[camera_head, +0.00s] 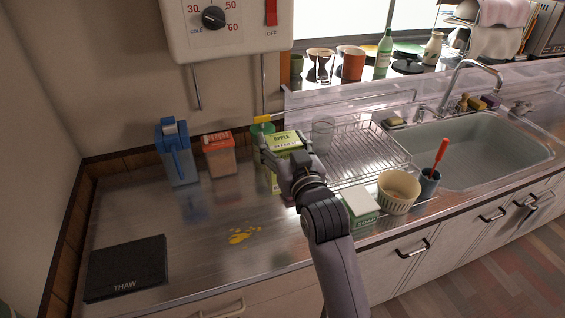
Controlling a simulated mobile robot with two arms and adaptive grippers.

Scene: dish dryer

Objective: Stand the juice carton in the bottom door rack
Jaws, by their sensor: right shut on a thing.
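The juice carton (286,139), green and white and marked APPLE, stands upright over the steel counter in front of the dish rack. My right gripper (280,154) reaches up from the bottom and is shut on it. The gripper and wrist hide much of the carton's front and right side. I cannot tell whether its base touches the counter. My left gripper is not in view. No door rack is in view.
A blue jug (177,160) and an orange-red container (219,155) stand left of the carton. A black THAW mat (126,270) and a yellow spill (243,235) lie nearer. A wire dish rack (365,150), a soap box (360,206), a ribbed bowl (399,190) and the sink (480,150) are right.

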